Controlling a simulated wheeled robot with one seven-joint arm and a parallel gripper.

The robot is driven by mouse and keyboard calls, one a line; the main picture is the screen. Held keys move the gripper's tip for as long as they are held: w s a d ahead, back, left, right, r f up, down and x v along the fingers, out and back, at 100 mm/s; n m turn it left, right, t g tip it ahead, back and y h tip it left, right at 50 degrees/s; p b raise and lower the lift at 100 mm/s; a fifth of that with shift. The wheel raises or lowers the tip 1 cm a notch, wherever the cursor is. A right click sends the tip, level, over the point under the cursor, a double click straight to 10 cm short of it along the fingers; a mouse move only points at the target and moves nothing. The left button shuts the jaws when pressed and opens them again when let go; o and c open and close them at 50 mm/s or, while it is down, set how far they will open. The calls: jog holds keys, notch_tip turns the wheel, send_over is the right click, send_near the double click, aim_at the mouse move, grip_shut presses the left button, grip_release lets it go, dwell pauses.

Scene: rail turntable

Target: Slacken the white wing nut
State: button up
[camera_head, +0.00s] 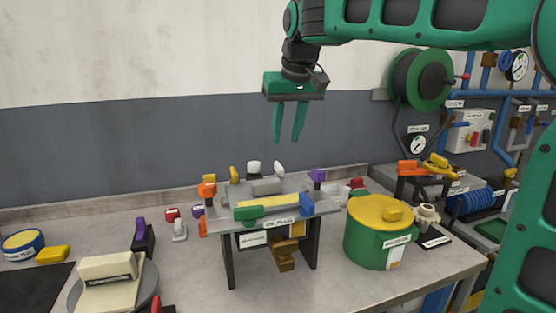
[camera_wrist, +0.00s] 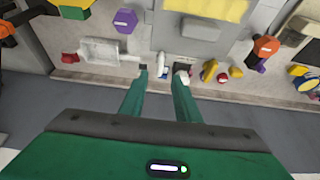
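A small white piece that looks like the wing nut (camera_head: 279,168) stands at the back edge of the grey rail fixture (camera_head: 325,207). My gripper (camera_head: 286,139) hangs above the back of the fixture, fingers down, apart and empty. In the wrist view, its fingertips (camera_wrist: 163,71) are also apart, with a clear gap. A white round knob (camera_head: 254,167) stands just left of the wing piece; in the wrist view, the right finger partly covers it.
A purple knob (camera_head: 318,175) stands right of the white piece, and a yellow one (camera_head: 234,174) and an orange one (camera_head: 207,189) stand left. A green drum with a yellow lid (camera_head: 379,212) is on the right. The wall (camera_head: 150,150) rises behind. Air around my gripper is clear.

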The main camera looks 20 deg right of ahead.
aim_at(279, 165)
jog(key=x, duration=1)
jog(key=shift+w+a+f, duration=0.1)
jog(key=shift+w+f, duration=0.1)
jog(key=shift+w, duration=0.35)
grip_shut()
